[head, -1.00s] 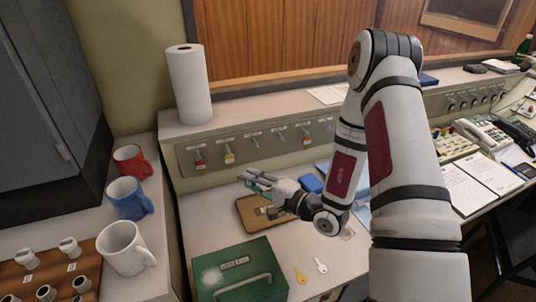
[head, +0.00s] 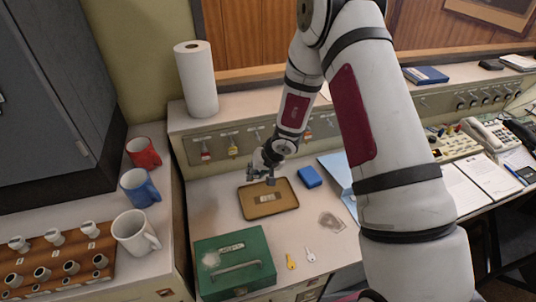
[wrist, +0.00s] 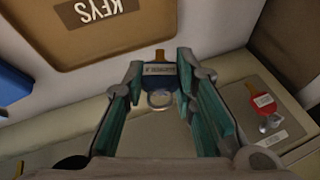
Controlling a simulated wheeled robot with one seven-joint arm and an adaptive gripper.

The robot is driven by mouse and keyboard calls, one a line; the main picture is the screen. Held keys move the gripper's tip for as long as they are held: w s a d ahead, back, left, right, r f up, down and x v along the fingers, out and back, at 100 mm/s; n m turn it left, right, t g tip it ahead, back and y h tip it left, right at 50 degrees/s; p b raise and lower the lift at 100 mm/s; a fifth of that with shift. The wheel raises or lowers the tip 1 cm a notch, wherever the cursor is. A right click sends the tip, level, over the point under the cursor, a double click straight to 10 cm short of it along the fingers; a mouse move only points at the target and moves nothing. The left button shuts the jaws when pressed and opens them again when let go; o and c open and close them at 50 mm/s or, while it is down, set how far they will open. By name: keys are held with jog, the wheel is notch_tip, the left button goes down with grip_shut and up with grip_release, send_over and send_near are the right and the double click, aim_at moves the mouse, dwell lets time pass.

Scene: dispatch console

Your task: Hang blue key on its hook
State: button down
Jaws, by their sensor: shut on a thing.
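My gripper (wrist: 160,75) shows its two teal fingers in the wrist view, closed on the sides of the blue key (wrist: 158,82). The key has a dark blue head with a white label, a brassy end pointing away and a silver ring nearer the camera. In the head view my gripper (head: 265,174) is above the back of the brown tray, close to the hook panel (head: 188,150); the blue key cannot be made out there. Some hooks are hidden behind my arm. A bare hook (head: 257,135) shows right of the yellow-tagged key (head: 233,148).
The brown KEYS tray (head: 251,209) lies below. A red-tagged key (head: 205,152) hangs on the panel; it appears the wrist view also shows a red tag (wrist: 263,101).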

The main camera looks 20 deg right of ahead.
jog(key=w+d+r+n+h+p, duration=0.1)
jog(key=w+d+r+h+p, duration=0.1)
jog(key=d+r+h, duration=0.1)
jog(key=shift+d+r+n, duration=0.4)
jog(key=shift+d+r, duration=0.15)
jog(key=shift+r, duration=0.45)
jog(key=w+b, duration=0.1)
jog(key=w+f+b, duration=0.1)
jog(key=w, duration=0.1)
jog(key=w+b, duration=0.1)
jog(key=w, duration=0.1)
jog(key=shift+w+f+b, duration=0.1)
jog(key=shift+f+b, duration=0.15)
jog(key=shift+b, duration=0.05)
jog(key=shift+w+r, duration=0.15)
jog(key=shift+w, duration=0.1)
dwell(0.6)
jog(key=shift+w+b, duration=0.3)
jog(key=shift+b, duration=0.25)
dwell(0.5)
jog(key=shift+w+b, duration=0.65)
jog(key=shift+w, duration=0.65)
dwell(1.2)
